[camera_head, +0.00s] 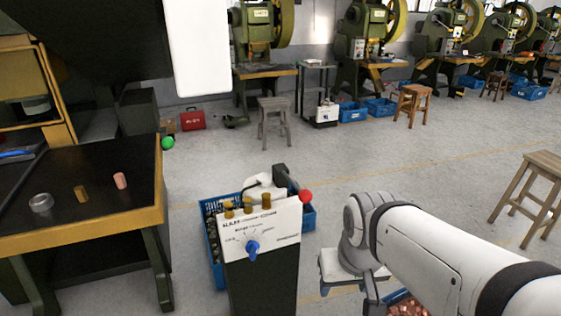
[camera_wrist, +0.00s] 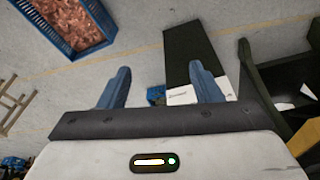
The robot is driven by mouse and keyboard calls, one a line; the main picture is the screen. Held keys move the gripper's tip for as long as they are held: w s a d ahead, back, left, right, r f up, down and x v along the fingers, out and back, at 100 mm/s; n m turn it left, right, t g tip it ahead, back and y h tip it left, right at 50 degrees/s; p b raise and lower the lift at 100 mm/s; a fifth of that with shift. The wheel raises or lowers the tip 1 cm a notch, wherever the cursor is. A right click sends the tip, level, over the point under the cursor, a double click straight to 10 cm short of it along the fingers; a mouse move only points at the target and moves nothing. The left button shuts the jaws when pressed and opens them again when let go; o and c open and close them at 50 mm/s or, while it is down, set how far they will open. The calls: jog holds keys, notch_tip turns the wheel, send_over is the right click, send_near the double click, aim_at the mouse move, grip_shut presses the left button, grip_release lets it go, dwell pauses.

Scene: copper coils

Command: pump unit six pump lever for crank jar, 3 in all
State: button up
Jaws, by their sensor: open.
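The pump unit (camera_head: 262,236) stands in the lower middle of the head view, a white panel with a blue knob on a dark column. Several brass fittings line its top. A dark lever (camera_head: 291,184) with a red ball (camera_head: 305,196) is at its upper right. The unit's white panel (camera_wrist: 182,96) shows partly in the wrist view, behind the right finger. My gripper (camera_wrist: 159,70) is open, its two blue fingers wide apart with nothing between them. In the head view my arm is right of the unit, apart from it. I cannot tell which object is the crank jar.
A black-topped table (camera_head: 50,222) at left holds a silver ring-shaped piece (camera_head: 41,203), a brass cylinder (camera_head: 81,194) and a pink cylinder (camera_head: 120,181). A blue crate of copper pieces (camera_wrist: 68,22) lies on the floor. A stool (camera_head: 530,190) stands at right.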

grip_shut()
dwell(0.4)
dwell(0.9)
